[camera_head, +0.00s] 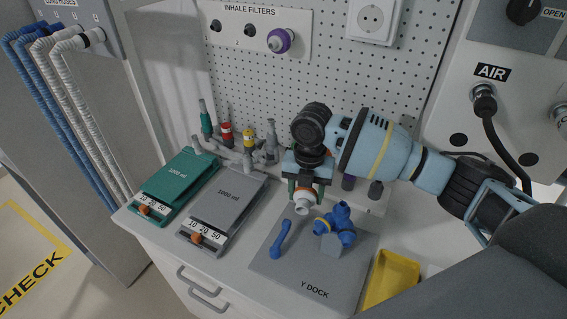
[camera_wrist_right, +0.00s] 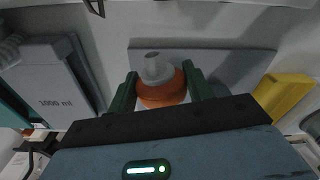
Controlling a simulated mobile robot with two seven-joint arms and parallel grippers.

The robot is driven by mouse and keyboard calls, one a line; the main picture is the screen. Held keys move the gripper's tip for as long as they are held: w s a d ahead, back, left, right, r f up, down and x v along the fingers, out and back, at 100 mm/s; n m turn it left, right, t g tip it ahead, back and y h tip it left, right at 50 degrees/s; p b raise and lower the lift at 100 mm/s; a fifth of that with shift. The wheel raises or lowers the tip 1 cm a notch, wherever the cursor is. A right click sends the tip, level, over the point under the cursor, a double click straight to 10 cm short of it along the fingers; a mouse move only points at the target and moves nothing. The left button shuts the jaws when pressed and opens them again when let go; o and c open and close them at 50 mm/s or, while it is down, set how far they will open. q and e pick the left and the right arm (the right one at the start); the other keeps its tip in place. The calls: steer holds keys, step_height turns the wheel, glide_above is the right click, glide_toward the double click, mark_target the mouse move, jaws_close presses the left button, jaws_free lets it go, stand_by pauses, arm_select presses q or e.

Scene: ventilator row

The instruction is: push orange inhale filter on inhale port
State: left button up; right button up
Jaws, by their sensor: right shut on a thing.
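My right gripper (camera_head: 303,187) is shut on the orange inhale filter (camera_head: 303,201), which has a white nozzle. In the right wrist view the orange filter (camera_wrist_right: 163,93) sits between the two dark green fingers (camera_wrist_right: 160,92), with its white nozzle pointing away from the gripper. The filter is held above the grey Y DOCK plate (camera_head: 298,277). A blue Y-piece (camera_head: 337,225) stands on a block on that plate, just right of and below the filter and apart from it. I cannot tell which of its openings is the inhale port. My left gripper is not in view.
A loose blue tube piece (camera_head: 281,239) lies on the plate's left. A yellow tray (camera_head: 393,278) is at its right. Green (camera_head: 174,188) and grey (camera_head: 222,210) 1000 ml units stand left. A purple filter (camera_head: 280,40) hangs on the INHALE FILTERS panel (camera_head: 255,18).

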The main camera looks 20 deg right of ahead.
mark_target(303, 189)
steer(key=m, duration=0.3)
steer(key=shift+s+a+r, duration=0.1)
steer(key=shift+a+r, duration=0.05)
steer(key=shift+r, duration=0.2)
steer(key=m, duration=0.2)
steer(key=r+m, duration=0.1)
steer(key=m, duration=0.1)
steer(key=shift+s+a+m, duration=0.1)
steer(key=shift+a+m, duration=0.1)
steer(key=shift+m, duration=0.2)
steer(key=m, duration=0.4)
steer(key=r+m, duration=0.1)
steer(key=m, duration=0.1)
steer(key=shift+s+a+t, duration=0.15)
steer(key=shift+a+t, duration=0.15)
steer(key=m, duration=0.4)
steer(key=shift+s+a+r+m, duration=0.15)
steer(key=shift+r+m, duration=0.25)
steer(key=m, duration=0.2)
steer(key=shift+s+a+r+m, duration=0.15)
steer(key=shift+r+m, duration=0.1)
steer(key=shift+m, duration=0.15)
steer(key=m, duration=0.4)
steer(key=shift+s+a+r, duration=0.1)
steer(key=shift+a+r, duration=0.05)
steer(key=shift+r, duration=0.25)
steer(key=m, duration=0.3)
steer(key=shift+s+a+r+m, duration=0.1)
steer(key=shift+r+m, duration=0.15)
steer(key=shift+m, duration=0.05)
